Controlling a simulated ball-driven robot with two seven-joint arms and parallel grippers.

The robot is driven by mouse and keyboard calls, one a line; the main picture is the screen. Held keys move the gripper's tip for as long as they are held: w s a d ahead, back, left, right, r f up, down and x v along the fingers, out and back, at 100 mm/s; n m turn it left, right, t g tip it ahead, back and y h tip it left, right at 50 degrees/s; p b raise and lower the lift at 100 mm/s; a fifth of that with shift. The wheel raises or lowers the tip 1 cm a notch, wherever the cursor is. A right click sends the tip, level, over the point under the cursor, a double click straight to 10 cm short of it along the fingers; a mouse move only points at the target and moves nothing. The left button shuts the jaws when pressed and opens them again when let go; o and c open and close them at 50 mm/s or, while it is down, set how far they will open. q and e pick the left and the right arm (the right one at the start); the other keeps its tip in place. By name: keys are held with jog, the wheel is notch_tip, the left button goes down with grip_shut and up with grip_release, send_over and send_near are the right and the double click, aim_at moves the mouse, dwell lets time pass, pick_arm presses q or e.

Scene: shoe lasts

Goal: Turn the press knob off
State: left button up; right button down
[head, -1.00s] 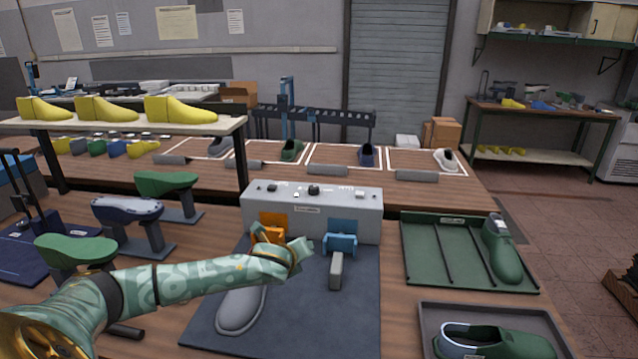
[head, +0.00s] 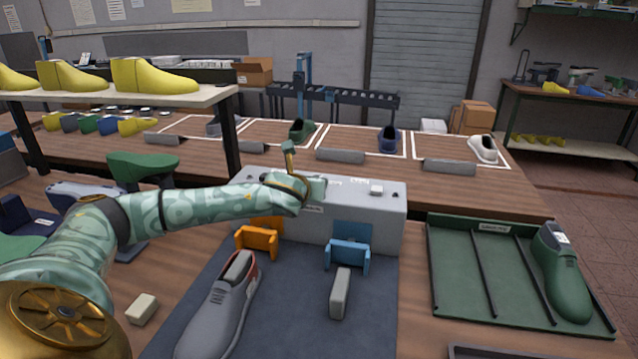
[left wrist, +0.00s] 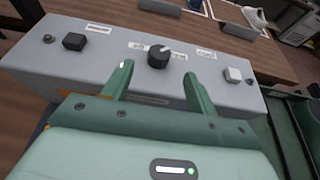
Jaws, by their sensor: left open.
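The grey press control box (head: 385,219) stands at the back of the dark mat. In the left wrist view the round black knob (left wrist: 159,56) sits in the middle of its top, with a pale pointer mark and labels on both sides. My left gripper (head: 318,186) is over the box in the head view and hides the knob there. In the left wrist view the left gripper (left wrist: 157,80) is open and empty, its two green fingers on either side of the knob's line, short of it. I cannot tell whether they touch the box. My right gripper is not in view.
A black square button (left wrist: 75,41) and a white button (left wrist: 233,74) flank the knob. Orange (head: 257,240) and blue (head: 348,255) clamps stand before the box. A grey shoe (head: 215,318) lies on the mat. A green tray (head: 450,285) is at right.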

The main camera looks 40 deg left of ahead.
pick_arm(q)
jog(key=b+x, duration=0.1)
jog(key=x, duration=0.3)
jog(key=b+x, duration=0.2)
jog(key=x, duration=0.3)
jog(key=shift+d+f, duration=0.1)
jog(key=shift+f, duration=0.15)
jog(key=shift+w+a, duration=0.25)
jog(key=shift+w, duration=0.1)
jog(key=shift+c, duration=0.4)
jog(key=c, duration=0.9)
